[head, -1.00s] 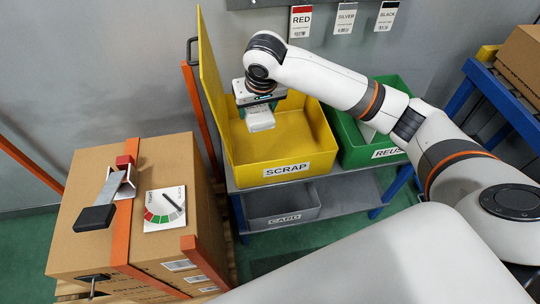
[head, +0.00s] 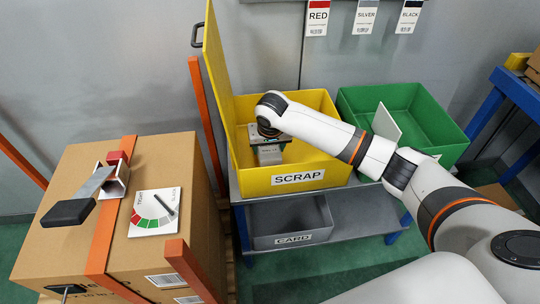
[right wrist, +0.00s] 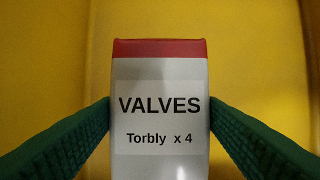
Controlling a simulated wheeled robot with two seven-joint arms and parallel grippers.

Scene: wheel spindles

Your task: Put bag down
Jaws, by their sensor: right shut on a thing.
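The bag (right wrist: 160,70) is pale grey with a red top band and a label reading VALVES, Torbly x 4. My right gripper (right wrist: 160,118) is shut on it, with a green finger against each side. In the head view the bag (head: 269,155) shows small and partly hidden below my right wrist, inside the yellow SCRAP bin (head: 310,178). Yellow bin surfaces surround it in the right wrist view. I cannot tell whether its bottom touches the bin floor. My left gripper is not in view.
A green bin (head: 432,110) with a pale panel in it stands right of the yellow one. A grey CARD bin (head: 290,222) sits on the shelf below. The yellow bin's tall lid (head: 217,80) stands at its left. A strapped carton (head: 150,230) is at the left.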

